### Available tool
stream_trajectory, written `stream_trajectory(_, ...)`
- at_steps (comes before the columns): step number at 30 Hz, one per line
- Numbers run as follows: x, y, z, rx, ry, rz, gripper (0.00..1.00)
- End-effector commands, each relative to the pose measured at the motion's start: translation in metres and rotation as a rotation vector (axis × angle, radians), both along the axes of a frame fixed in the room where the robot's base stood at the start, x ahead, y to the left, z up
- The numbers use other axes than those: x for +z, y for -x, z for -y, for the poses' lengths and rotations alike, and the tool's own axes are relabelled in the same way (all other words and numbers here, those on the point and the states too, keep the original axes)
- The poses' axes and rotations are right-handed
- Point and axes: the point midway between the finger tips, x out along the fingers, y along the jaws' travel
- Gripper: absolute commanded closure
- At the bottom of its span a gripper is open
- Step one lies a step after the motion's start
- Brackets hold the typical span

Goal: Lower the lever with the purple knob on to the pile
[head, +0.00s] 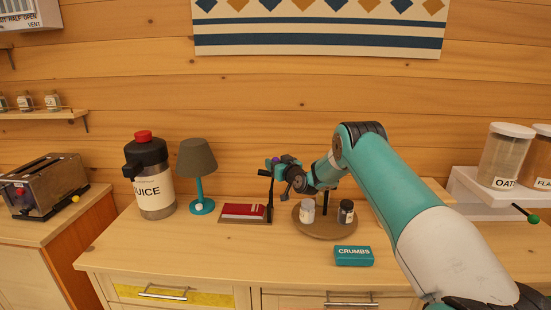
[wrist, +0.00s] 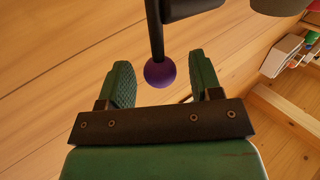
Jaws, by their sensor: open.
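The purple knob (wrist: 159,72) sits at the end of a dark lever (wrist: 154,30) in the wrist view. My gripper (wrist: 160,66) is open with one finger on each side of the knob, and gaps show between knob and fingers. In the head view, my gripper (head: 273,165) is at the top of the dark post (head: 270,203), and only a bit of purple shows there. The pile (head: 243,211), red with pale edges, lies on a dark base (head: 232,221) left of the post. The lever is raised above the pile.
A round wooden stand (head: 318,230) with a white jar (head: 307,210) and a dark jar (head: 346,212) is right of the post. A teal lamp (head: 201,190) and a juice dispenser (head: 154,185) stand left. A teal crumbs box (head: 353,256) lies in front; the counter's front left is clear.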

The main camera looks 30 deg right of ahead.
Motion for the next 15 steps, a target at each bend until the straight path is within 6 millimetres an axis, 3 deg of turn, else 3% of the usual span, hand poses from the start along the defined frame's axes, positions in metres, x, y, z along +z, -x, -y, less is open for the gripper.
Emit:
stream_trajectory(14,0.0001,-0.0115,0.0006,-0.002,-0.001,0.0,0.41)
stream_trajectory(15,0.0002,-0.0114,0.0006,-0.002,-0.001,0.0,0.48)
